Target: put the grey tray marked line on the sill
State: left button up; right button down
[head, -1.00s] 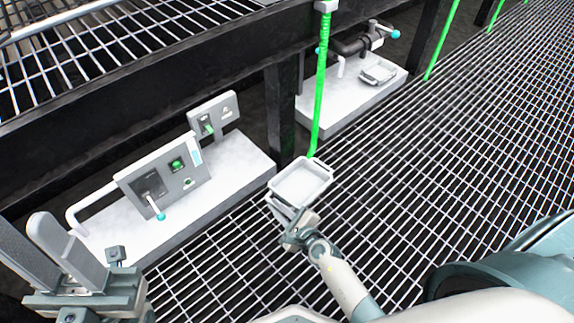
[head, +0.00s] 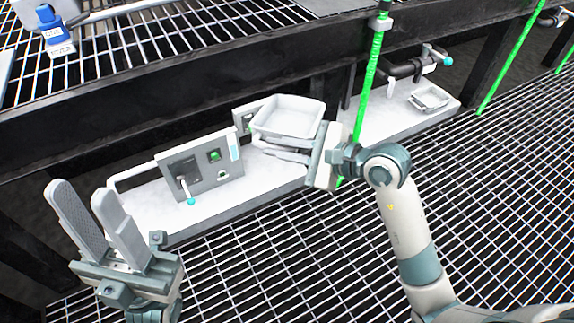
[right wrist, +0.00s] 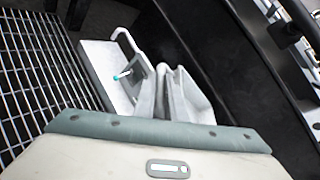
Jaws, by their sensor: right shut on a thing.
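A light grey, shallow rectangular tray (head: 288,118) is held in the air by my right gripper (head: 292,155), which is shut on its near lower side. I cannot read any mark on it. It is nearly level, in front of and above the left white ledge (head: 150,212). In the right wrist view a pale walled shape, apparently this tray (right wrist: 188,98), shows beyond the gripper body. My left gripper (head: 84,190) is open and empty at the lower left. I cannot tell for sure which surface is the sill.
A grey panel (head: 205,172) with a teal-tipped lever and green button stands on the left ledge. A second small tray (head: 430,98) and dark pipe valve (head: 405,70) are on the right ledge. A green pole (head: 367,85) stands close to my right arm. A blue tagged item (head: 47,16) is upper left.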

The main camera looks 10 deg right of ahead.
jog(key=s+r+g, duration=0.1)
jog(key=s+r, duration=0.5)
jog(key=shift+d+n+y, duration=0.3)
jog(key=shift+n+y, duration=0.1)
jog(key=shift+w+r, duration=0.1)
jog(key=shift+r, duration=0.05)
